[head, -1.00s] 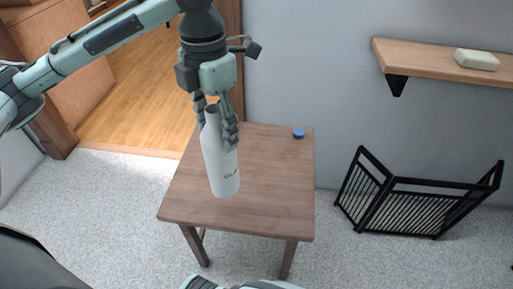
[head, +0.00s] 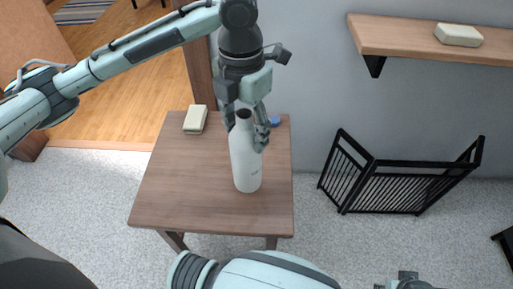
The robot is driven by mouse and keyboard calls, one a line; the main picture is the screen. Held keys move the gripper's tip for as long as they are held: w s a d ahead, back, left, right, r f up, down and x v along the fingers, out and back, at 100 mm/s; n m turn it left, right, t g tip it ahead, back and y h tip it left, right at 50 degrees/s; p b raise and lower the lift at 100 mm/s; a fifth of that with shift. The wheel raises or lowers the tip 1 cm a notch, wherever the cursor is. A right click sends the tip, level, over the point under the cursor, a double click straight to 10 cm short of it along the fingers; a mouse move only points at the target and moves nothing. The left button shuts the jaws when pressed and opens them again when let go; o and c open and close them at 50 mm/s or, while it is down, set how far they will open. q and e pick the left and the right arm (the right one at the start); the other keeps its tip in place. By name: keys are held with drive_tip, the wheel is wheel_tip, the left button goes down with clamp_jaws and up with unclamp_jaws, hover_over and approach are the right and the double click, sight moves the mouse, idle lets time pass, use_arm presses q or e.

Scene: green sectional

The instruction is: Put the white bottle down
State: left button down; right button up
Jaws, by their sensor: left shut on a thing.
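The white bottle (head: 246,165) is upright over the wooden table (head: 180,185), right of its middle in the head view. My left gripper (head: 247,118) comes down from above and is shut on the bottle's upper part, with fingers on both sides of its neck. I cannot tell whether the bottle's base touches the tabletop. My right arm shows at the bottom edge. A grey part at the bottom right may belong to my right gripper (head: 405,282), but its fingers cannot be made out.
A pale soap-like bar (head: 195,119) lies at the table's back left. A small blue object (head: 275,121) is at the back right, near my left gripper. The table's left and front are clear. A black folding gate (head: 400,185) stands right. A wall shelf (head: 400,38) holds another bar (head: 458,35).

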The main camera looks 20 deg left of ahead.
sight(247, 165)
use_arm(q)
drive_tip(key=shift+w+d+f, duration=0.1)
drive_tip(key=shift+d+f, duration=0.3)
drive_tip(key=shift+d, duration=0.35)
drive_tip(key=f, duration=0.2)
drive_tip(key=d+f, duration=0.1)
drive_tip(key=f, duration=0.1)
drive_tip(key=shift+w+f, duration=0.1)
drive_tip(key=shift+f, duration=0.25)
use_arm(e)
drive_tip(key=shift+d+r, duration=0.25)
drive_tip(key=shift+r, duration=0.45)
use_arm(q)
drive_tip(key=c, duration=0.7)
unclamp_jaws()
drive_tip(key=shift+f, duration=0.15)
drive_tip(key=shift+o, duration=0.8)
use_arm(e)
drive_tip(key=shift+w+a, duration=0.1)
drive_tip(key=shift+w, duration=0.05)
drive_tip(key=shift+w+a, duration=0.1)
